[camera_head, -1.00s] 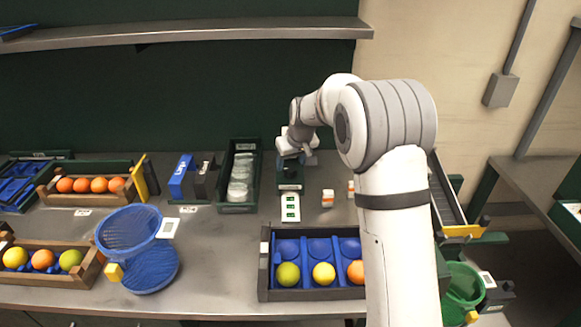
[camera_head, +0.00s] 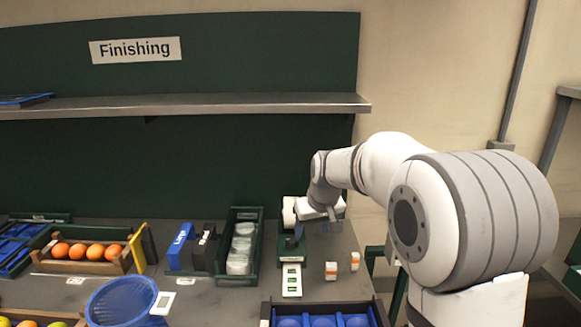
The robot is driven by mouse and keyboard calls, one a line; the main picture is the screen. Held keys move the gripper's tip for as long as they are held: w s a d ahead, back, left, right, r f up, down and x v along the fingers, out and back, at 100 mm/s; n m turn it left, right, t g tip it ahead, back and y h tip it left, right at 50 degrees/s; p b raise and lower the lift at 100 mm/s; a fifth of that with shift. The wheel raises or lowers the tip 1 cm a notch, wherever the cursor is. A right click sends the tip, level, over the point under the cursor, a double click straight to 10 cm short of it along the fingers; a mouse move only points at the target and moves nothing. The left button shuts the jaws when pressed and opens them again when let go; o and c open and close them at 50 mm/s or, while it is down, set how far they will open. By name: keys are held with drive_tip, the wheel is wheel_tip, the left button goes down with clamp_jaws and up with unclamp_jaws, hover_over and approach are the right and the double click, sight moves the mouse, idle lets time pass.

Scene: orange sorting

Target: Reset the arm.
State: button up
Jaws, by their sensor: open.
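My white and grey arm rises at the right and reaches back over the table. My gripper (camera_head: 318,222) is at its far end, small, near the dark green device with the white display strip (camera_head: 291,280). The jaws are open, and I see nothing held in them. Part of the gripper is hard to make out against the dark back panel.
Crate with several oranges (camera_head: 45,268) at left; blue basket (camera_head: 122,303) in front of it. A green bin of clear containers (camera_head: 258,232), small orange-white bottles (camera_head: 331,271) and a blue-lined tray (camera_head: 266,312) stand near the arm. A metal shelf (camera_head: 190,106) runs above.

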drive_tip(key=s+d+f+m, duration=0.1)
drive_tip(key=s+d, duration=0.3)
drive_tip(key=s, duration=1.1)
drive_tip(key=s+d+m+g+h, duration=0.1)
drive_tip(key=s+d, duration=0.4)
drive_tip(key=s, duration=1.1)
drive_tip(key=shift+f+m, duration=0.4)
drive_tip(key=shift+m, duration=0.5)
